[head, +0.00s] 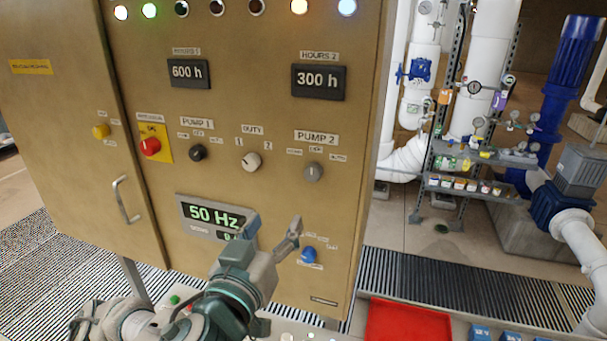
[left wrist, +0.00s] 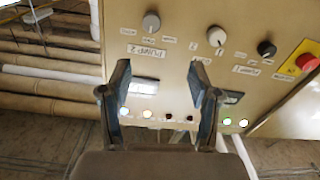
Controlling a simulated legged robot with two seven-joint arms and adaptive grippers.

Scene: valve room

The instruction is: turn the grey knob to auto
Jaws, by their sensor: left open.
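The grey knob (head: 312,171) sits under the PUMP 2 label on the tan panel, with a small label to its left, one above and one to its right that seems to read AUTO. Its pointer direction is too small to tell. In the left wrist view, which is upside down, the grey knob (left wrist: 151,22) is near the top, beyond the fingertips. My left gripper (head: 273,228) is open and empty, below and left of the knob in the head view. It also shows open in the left wrist view (left wrist: 159,72). My right gripper is out of view.
The white DUTY knob (head: 251,162), black PUMP 1 knob (head: 198,153) and red button (head: 150,147) lie left of the grey knob. A blue knob (head: 309,255) is below it. A red tray (head: 407,321) lies at the lower right.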

